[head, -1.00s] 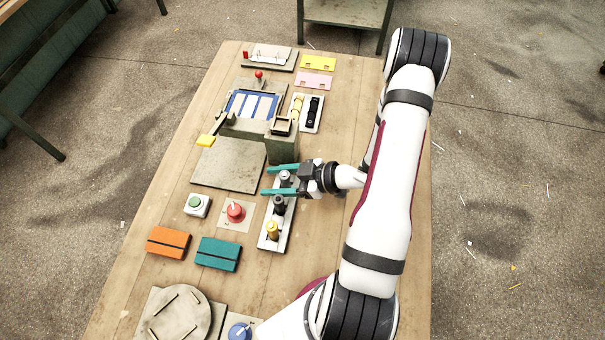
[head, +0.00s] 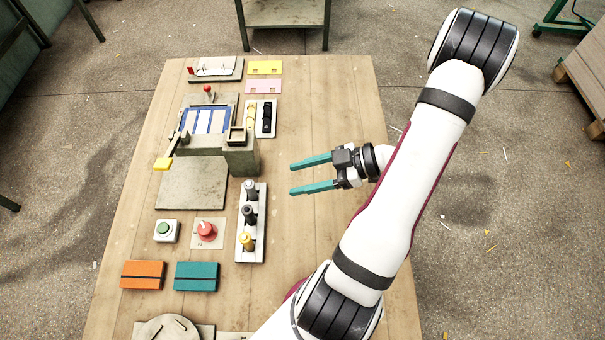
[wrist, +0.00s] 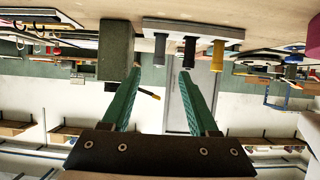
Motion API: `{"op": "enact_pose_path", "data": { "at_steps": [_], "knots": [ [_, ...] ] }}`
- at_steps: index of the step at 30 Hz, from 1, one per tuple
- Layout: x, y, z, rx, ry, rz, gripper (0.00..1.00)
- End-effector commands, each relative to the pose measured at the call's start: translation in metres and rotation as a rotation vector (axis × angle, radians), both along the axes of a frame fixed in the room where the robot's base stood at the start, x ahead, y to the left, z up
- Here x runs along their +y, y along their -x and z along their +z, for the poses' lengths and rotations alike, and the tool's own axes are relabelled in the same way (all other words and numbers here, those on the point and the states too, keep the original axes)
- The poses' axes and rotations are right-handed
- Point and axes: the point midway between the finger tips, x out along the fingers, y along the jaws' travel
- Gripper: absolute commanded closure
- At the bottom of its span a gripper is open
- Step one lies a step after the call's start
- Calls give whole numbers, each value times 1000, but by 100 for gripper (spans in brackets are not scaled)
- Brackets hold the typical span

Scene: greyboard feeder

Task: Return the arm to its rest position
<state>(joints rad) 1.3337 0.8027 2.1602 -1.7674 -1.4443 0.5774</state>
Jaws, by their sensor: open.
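My gripper (head: 312,174) has two teal fingers, set apart with nothing between them. In the head view it hangs over the bare wood right of the white rack (head: 241,240), clear of it. The rack holds a grey, a black and a yellow-topped peg upright. In the wrist view the picture is upside down; my gripper (wrist: 160,90) points toward the rack (wrist: 193,27) and the grey-green block, with a gap between the fingers. My arm reaches in from the right side of the table.
The wooden table (head: 330,95) carries a feeder machine (head: 240,160) at left of my gripper, a red knob (head: 207,231), a green button (head: 164,230), and orange (head: 143,275) and teal (head: 197,277) blocks. The table's right part around my gripper is clear.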

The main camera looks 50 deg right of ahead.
Motion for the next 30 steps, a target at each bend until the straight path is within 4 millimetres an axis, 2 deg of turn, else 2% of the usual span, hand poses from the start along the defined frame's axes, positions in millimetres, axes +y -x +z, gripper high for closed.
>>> {"op": "enact_pose_path", "data": {
  "at_steps": [5,7,8,10,12,13,15,16,17,19,20,21,24,27,30],
  "knots": [
    [0,0,0,0,0,0,40],
    [-4,-7,0,12,29,-19,40],
    [-10,-16,0,27,63,-44,40],
    [-34,-51,3,89,211,-166,40],
    [-66,-93,23,162,402,-368,40],
    [-77,-105,37,195,473,-470,40],
    [-88,-117,73,277,578,-710,40],
    [-84,-114,88,317,596,-806,40],
    [-76,-107,101,365,595,-898,40],
    [-40,-79,122,505,536,-1073,40],
    [-17,-62,126,580,488,-1127,40],
    [18,-38,129,691,414,-1169,40],
    [97,16,129,941,251,-1166,40],
    [155,56,132,1127,145,-1101,40],
    [187,80,137,1237,89,-1045,40]
  ]
}}
